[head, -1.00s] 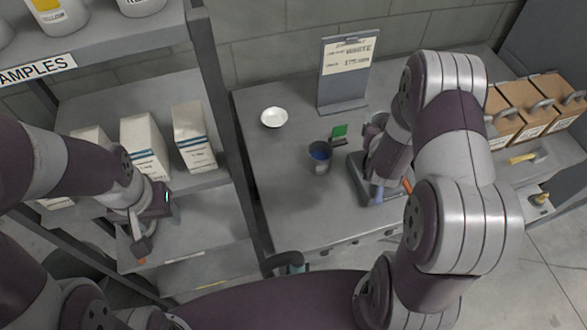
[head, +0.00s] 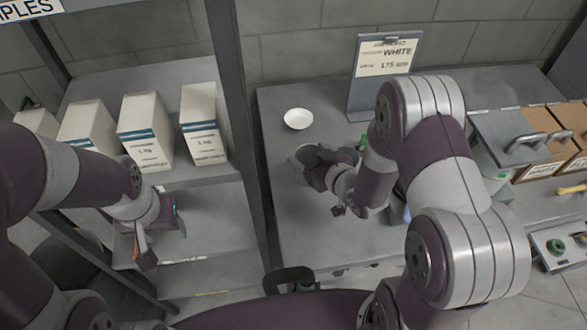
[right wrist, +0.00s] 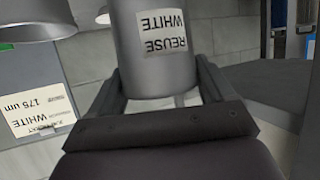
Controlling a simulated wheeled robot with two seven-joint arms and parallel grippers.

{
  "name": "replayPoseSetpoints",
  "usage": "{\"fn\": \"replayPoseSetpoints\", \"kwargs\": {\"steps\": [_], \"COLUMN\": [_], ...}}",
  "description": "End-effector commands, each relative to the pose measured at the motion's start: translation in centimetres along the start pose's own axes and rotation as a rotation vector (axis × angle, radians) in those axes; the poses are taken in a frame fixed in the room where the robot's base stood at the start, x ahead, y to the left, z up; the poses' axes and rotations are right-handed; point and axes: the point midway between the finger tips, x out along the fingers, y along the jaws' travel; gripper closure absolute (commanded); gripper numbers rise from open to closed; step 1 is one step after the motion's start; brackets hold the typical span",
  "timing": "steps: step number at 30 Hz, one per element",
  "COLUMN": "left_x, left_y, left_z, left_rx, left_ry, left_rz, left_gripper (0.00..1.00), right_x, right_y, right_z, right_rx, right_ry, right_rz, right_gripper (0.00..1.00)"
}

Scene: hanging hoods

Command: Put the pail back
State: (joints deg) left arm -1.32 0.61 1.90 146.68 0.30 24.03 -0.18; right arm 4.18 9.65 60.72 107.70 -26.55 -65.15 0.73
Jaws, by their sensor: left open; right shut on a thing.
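The pail (right wrist: 168,50) is a grey metal cylinder with a "REUSE WHITE" label, upside down in the right wrist view. My right gripper (head: 314,165) is shut on it, with a finger on each side of the pail. In the head view the gripper is over the grey table (head: 290,215), left of its middle, and mostly hides the pail. Whether the pail touches the table cannot be told. My left gripper (head: 148,238) is open and empty, by the lower shelf at the left.
A white dish (head: 298,119) and a "WHITE" sign stand (head: 386,75) are at the table's back. White boxes (head: 146,130) fill the left shelf, beside a dark post (head: 246,130). Cartons (head: 535,140) stand at the right. My right forearm covers the table's right half.

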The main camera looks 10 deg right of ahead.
Motion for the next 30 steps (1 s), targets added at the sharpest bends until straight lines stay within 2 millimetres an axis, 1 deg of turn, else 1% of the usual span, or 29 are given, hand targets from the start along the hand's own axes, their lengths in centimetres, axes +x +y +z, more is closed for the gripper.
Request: {"fn": "replayPoseSetpoints", "kwargs": {"steps": [1,3,6,8,12,15,22,26,27,28,29,30], "left_x": [-0.1,-0.1,-0.1,-0.1,-0.2,-0.3,-0.2,0.2,0.1,0.1,0.1,0.1], "left_y": [0.0,0.0,0.0,0.0,0.0,0.0,0.0,0.0,0.0,0.0,0.0,0.0], "left_z": [0.0,0.0,0.0,0.0,0.0,0.0,0.0,0.0,0.0,0.0,0.0,0.0], "left_rx": [0.000,0.000,0.000,0.000,0.000,0.000,0.000,0.000,0.000,0.000,0.000,0.000], "left_ry": [0.000,0.000,0.000,0.000,0.000,0.000,0.000,0.000,0.000,0.000,0.000,0.000], "left_rz": [0.000,0.000,0.000,0.000,0.000,0.000,0.000,0.000,0.000,0.000,0.000,0.000], "left_gripper": [0.46,0.46,0.46,0.46,0.46,0.46,0.46,0.46,0.46,0.46,0.46,0.46], "right_x": [1.5,3.1,4.7,5.1,6.2,6.7,6.7,6.9,6.8,6.8,6.8,6.8], "right_y": [-0.7,-1.4,-1.8,-1.9,-1.9,-1.9,-1.9,-1.9,-1.9,-1.9,-1.9,-1.9], "right_z": [0.3,0.6,0.8,1.1,3.5,4.5,4.6,5.0,5.0,4.9,4.9,4.9], "right_rx": [-0.002,-0.001,-0.001,0.000,0.002,0.001,0.001,0.001,0.001,0.001,0.001,0.001], "right_ry": [-0.002,-0.002,0.000,0.000,-0.004,-0.001,0.001,0.001,0.000,0.000,0.000,0.000], "right_rz": [-0.006,-0.004,0.000,0.002,0.002,0.003,0.003,0.003,0.003,0.003,0.003,0.003], "right_gripper": [0.56,0.56,0.56,0.56,0.56,0.56,0.56,0.56,0.12,0.02,0.00,0.00]}}
